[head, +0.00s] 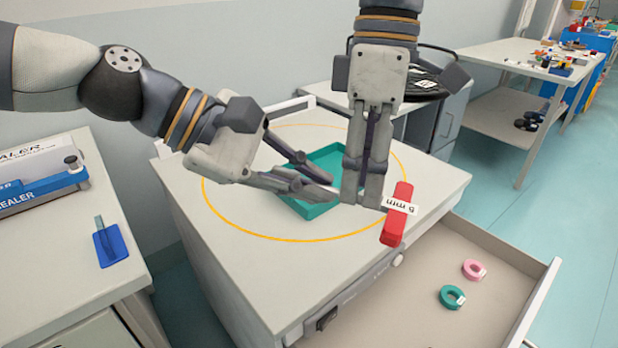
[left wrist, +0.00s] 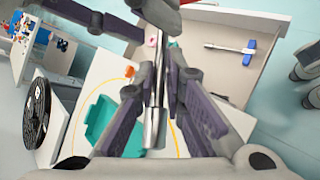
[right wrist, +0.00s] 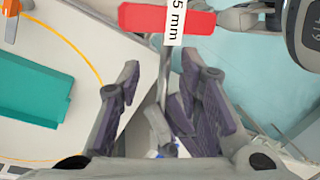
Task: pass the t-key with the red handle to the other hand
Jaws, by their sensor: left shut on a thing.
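The t-key has a red handle (head: 396,222) with a "5 mm" label. In the head view it is in the air over the cabinet top's front right edge. The red handle (right wrist: 150,19) crosses the top of the right wrist view, its metal shaft running down from it. My left gripper (head: 333,188) is shut on the shaft (left wrist: 151,125), which lies between its fingers in the left wrist view. My right gripper (right wrist: 162,68) looks open, its fingers on either side of the shaft close to the handle. The fingers of both grippers overlap and hide part of the shaft.
A teal tray (head: 325,152) lies inside a yellow ring on the cabinet top. The open drawer (head: 400,300) holds a pink ring (head: 474,269), a teal ring (head: 452,297) and a blue-handled tool (left wrist: 248,50). A sealer (head: 40,192) stands on the left table.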

